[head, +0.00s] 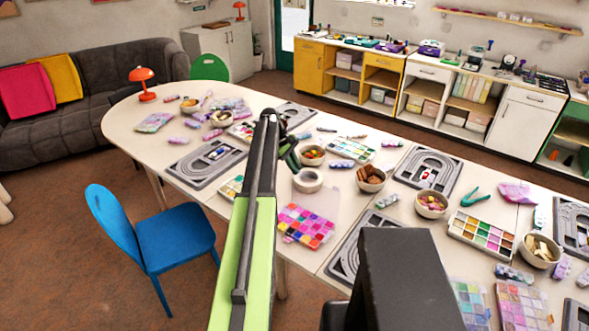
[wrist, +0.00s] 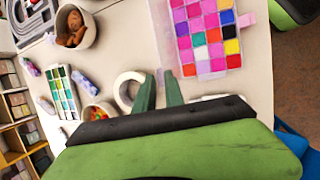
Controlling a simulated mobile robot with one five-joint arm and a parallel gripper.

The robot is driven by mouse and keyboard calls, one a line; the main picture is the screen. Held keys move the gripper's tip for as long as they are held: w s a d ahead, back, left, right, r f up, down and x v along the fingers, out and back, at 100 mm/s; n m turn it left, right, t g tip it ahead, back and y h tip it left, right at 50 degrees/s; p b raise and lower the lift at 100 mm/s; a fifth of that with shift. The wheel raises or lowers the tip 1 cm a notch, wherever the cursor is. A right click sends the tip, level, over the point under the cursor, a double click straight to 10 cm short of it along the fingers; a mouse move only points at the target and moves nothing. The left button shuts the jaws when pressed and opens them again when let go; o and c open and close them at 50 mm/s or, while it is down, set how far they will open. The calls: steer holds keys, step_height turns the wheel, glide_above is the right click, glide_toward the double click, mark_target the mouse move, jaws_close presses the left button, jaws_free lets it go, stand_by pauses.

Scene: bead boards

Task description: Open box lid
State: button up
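A bead box (head: 305,226) with pink, purple and orange compartments lies on the table in front of my arm. It also shows at the top of the wrist view (wrist: 208,38), with a pink tab on its right edge. A pale see-through panel (head: 318,201) shows along its far side and looks like its lid folded back; its exact tilt is unclear. My gripper (head: 291,157) is above the table beyond the box, near a white tape roll.
The white tape roll (head: 307,180) lies next to the box. Bowls of beads (head: 312,156) and brown pieces (head: 370,179) stand behind. Grey bead boards (head: 207,163) and other bead boxes (head: 482,231) crowd the table. A blue chair (head: 160,240) stands at the left.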

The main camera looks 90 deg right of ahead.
steer(key=shift+r, duration=0.25)
steer(key=p+v, duration=1.6)
steer(key=v, duration=0.1)
